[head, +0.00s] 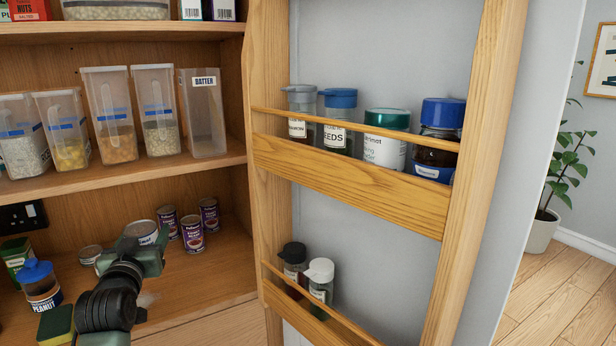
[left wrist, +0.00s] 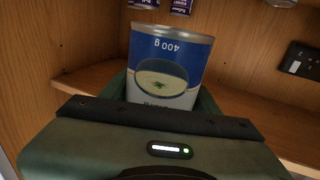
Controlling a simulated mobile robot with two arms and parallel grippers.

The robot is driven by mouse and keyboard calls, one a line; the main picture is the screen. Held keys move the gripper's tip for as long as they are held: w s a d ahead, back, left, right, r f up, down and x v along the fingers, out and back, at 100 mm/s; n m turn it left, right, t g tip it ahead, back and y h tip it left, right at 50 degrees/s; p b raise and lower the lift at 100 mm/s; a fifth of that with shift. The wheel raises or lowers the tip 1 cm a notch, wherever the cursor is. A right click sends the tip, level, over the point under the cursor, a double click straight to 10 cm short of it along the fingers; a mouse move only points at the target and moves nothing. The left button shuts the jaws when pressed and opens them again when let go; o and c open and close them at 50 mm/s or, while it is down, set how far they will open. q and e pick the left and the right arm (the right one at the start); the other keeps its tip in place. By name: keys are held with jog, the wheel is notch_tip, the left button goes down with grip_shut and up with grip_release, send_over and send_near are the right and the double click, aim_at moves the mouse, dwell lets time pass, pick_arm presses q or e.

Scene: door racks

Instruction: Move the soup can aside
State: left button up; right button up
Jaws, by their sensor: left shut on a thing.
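The soup can (head: 141,231) is on the lower cupboard shelf area, its silver top and part of its label showing in the head view. In the left wrist view the soup can (left wrist: 168,68) has a blue and white label with a bowl of soup and "400 g", upside down in the picture. My left gripper (head: 145,253) is shut on the can, in front of it in the head view. Its body hides the lower part of the can, so I cannot tell whether the can touches the shelf. My right gripper is not in view.
Several purple cans (head: 193,234) stand just right of the soup can. A low tin (head: 91,254), a peanut jar (head: 42,286) and a sponge (head: 55,325) are to the left. The open door's rack (head: 350,182) stands at the right. The shelf's front right (head: 215,273) is clear.

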pick_arm(q)
jog(key=s+d+f+m+h, duration=0.2)
jog(key=s+d+f+h, duration=0.1)
jog(key=s+d+f, duration=0.95)
jog(key=s+d+f+h, duration=0.1)
jog(key=s+d, duration=0.2)
jog(key=s, duration=0.6)
jog(key=s+d+f, duration=0.1)
jog(key=s+d, duration=0.2)
jog(key=s, duration=0.7)
jog(key=w+d+r+m+g+h, duration=0.2)
jog(key=w+d+m+g+h, duration=0.2)
jog(key=d+m+h, duration=0.2)
jog(key=w+d+r+m+g+h, duration=0.2)
jog(key=w+d+m+g+h, duration=0.2)
jog(key=d+m+h, duration=0.3)
jog(key=d+g+h, duration=0.1)
jog(key=d+h, duration=0.2)
jog(key=d, duration=0.1)
jog(key=shift+w+r, duration=0.3)
jog(key=shift+r+m+g, duration=0.1)
jog(key=shift+m+g, duration=0.3)
jog(key=shift+g, duration=0.1)
